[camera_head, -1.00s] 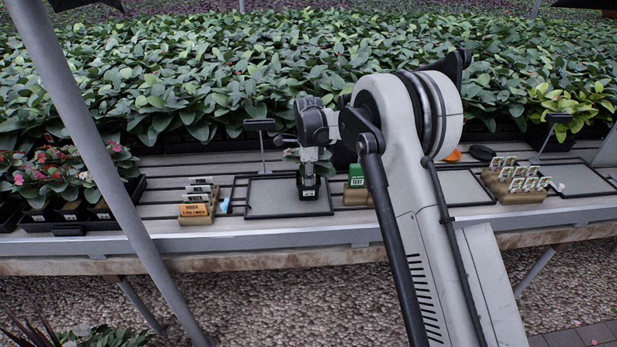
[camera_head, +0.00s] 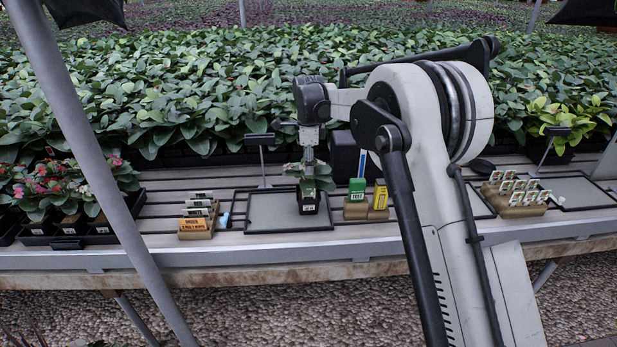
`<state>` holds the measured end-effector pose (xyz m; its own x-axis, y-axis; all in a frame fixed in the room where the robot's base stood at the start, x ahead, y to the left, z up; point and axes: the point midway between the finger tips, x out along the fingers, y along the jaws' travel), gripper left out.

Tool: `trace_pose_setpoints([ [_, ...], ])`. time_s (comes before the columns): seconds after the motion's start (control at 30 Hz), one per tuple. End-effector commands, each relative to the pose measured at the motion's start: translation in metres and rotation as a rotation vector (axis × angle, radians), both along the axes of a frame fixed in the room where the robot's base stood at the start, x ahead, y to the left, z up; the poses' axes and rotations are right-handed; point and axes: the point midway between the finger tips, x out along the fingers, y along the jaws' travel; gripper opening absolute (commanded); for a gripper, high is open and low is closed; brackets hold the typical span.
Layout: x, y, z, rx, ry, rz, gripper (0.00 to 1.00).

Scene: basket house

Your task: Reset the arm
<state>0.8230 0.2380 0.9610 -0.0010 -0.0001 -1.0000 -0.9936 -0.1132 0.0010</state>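My arm reaches in from the lower right and bends down at the wrist over the bench. My gripper (camera_head: 309,158) points down just above a small potted plant (camera_head: 309,198). The plant has green leaves and a black pot with a white label. The pot stands upright at the right part of a grey, black-edged panel (camera_head: 268,213). The fingertips are small and partly lost among the leaves, so I cannot tell whether they are open or touch the plant.
Left of the panel is a wooden holder with labels (camera_head: 196,227). Right of it is a block with green and yellow items (camera_head: 366,207). A flower tray (camera_head: 70,230) stands at the left, a tag rack (camera_head: 517,200) at the right. A grey post (camera_head: 85,150) crosses the left foreground.

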Motion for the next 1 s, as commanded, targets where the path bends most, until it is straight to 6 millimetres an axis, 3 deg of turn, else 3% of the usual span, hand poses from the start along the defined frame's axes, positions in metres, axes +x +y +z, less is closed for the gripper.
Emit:
trace_pose_setpoints([
  [0.2,-0.001,-0.002,0.017,0.0,-0.003,0.006,0.27],
  [0.37,-0.013,-0.016,0.04,0.007,-0.026,0.062,0.27],
  [0.7,-0.069,-0.069,0.113,0.011,-0.13,0.3,0.27],
  [1.0,-0.133,-0.114,0.159,-0.015,-0.222,0.511,0.27],
])
